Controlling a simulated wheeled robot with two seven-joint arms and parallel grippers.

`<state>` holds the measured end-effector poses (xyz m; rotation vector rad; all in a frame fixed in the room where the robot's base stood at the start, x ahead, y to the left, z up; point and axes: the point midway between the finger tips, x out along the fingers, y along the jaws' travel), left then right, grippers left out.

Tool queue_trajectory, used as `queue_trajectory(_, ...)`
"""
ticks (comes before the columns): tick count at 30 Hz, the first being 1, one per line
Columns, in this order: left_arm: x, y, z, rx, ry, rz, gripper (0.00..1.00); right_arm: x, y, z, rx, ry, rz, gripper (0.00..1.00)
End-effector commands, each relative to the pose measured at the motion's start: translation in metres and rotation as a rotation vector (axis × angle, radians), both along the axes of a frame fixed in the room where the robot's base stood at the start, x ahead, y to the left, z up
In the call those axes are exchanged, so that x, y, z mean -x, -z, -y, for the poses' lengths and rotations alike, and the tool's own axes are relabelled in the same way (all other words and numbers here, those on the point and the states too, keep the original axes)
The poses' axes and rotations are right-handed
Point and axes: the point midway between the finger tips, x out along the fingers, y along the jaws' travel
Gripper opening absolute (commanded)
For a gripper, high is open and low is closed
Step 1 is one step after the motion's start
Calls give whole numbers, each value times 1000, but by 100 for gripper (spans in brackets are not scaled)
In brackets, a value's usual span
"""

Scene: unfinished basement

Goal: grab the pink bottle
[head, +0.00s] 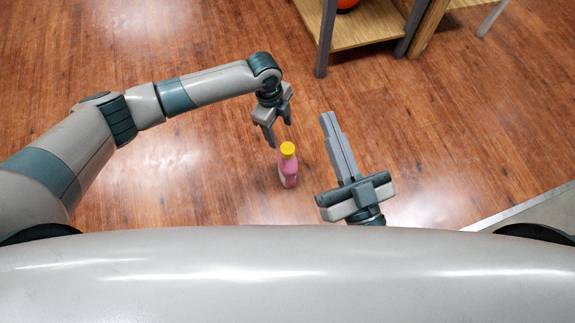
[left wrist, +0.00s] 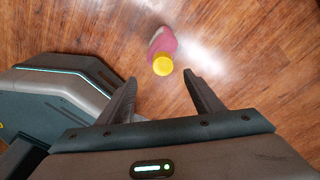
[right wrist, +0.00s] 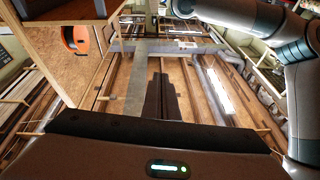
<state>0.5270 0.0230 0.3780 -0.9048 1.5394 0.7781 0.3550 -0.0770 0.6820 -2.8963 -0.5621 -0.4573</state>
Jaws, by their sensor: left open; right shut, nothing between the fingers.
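The pink bottle (head: 289,176) with a yellow cap stands upright on the wooden floor in the head view, between my two grippers. It also shows in the left wrist view (left wrist: 163,43), just beyond the fingertips and roughly midway between them. My left gripper (head: 279,138) is open and empty, with its fingers pointing down beside and just behind the bottle. My right gripper (head: 328,120) is shut and empty, to the right of the bottle and apart from it. The right wrist view shows its closed fingers (right wrist: 162,85) but not the bottle.
A pale edge (head: 520,206) runs along the lower right. The floor around the bottle is clear.

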Motion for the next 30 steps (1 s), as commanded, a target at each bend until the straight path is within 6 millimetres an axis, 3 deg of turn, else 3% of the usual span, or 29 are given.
queue_trajectory(10,4,53,7,-1,0,-2,60,23,-40,5,-91,12,245,0)
queue_trajectory(13,5,65,9,-1,-1,-1,60,20,-49,10,-101,22,294,0)
queue_trajectory(30,5,77,11,0,0,0,60,19,-57,15,-112,30,338,0)
